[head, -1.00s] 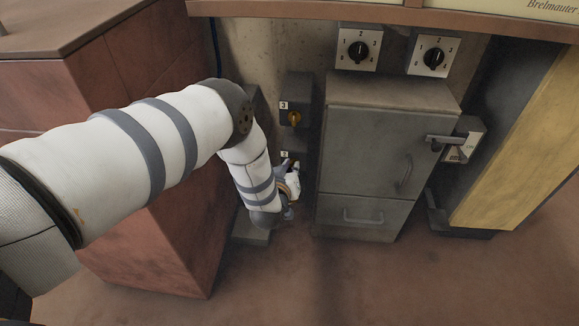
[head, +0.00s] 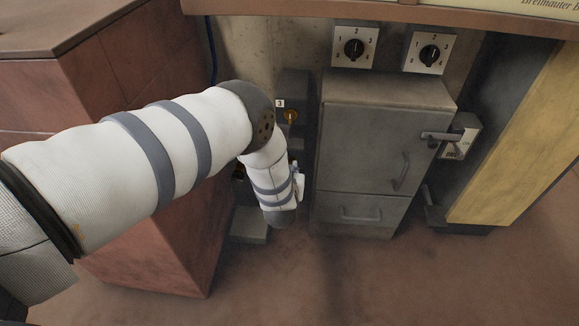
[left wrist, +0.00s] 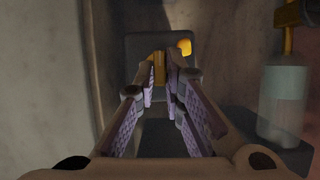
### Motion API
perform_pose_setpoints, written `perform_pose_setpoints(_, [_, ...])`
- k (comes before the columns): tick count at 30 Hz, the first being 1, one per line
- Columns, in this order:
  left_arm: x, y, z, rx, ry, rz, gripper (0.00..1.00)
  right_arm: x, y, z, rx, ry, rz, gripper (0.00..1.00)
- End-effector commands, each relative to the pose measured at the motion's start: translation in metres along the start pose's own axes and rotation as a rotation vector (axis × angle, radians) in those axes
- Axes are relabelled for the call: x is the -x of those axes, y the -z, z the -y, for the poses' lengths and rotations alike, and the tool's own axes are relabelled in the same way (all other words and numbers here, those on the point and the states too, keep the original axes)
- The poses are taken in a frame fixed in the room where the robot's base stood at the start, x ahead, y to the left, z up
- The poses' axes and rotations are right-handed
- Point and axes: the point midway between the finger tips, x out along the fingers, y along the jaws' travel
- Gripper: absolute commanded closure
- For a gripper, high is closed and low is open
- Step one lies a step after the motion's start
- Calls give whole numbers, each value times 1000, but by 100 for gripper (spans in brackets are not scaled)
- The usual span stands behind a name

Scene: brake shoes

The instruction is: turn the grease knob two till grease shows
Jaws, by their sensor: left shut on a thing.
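In the left wrist view, my left gripper (left wrist: 160,76) is shut on a small orange-yellow knob (left wrist: 159,66), which stands out from a dark grey box (left wrist: 135,50). The knob's number is not visible. In the head view my left wrist hangs low in front of the grey boxes, and hides this knob and most of the gripper (head: 299,182). Another orange knob (head: 290,116), with a label "3" (head: 280,104), shows above it. I see no grease. My right gripper is not in view.
A grey cabinet (head: 372,140) with handles stands close to the right of my wrist. A red-brown cabinet (head: 130,220) stands to the left. In the left wrist view a clear jar (left wrist: 282,105) with a yellow fitting is at the right. Two black dials (head: 354,49) are above.

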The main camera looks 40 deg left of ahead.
Motion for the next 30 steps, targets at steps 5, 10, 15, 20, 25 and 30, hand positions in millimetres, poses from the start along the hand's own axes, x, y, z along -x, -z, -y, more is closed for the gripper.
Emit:
perform_pose_setpoints(5, [-1,2,-1,1,-2,-4,100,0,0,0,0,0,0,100])
perform_pose_setpoints(10, [-1,2,0,2,-1,-4,70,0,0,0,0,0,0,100])
perform_pose_setpoints(15, [0,1,0,1,-1,-2,70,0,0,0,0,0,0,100])
perform_pose_setpoints(20, [8,0,-1,2,-1,0,70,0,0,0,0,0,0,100])
perform_pose_setpoints(25, [48,0,-1,1,-2,2,70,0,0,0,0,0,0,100])
perform_pose_setpoints(30, [92,1,0,0,-3,1,70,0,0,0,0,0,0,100])
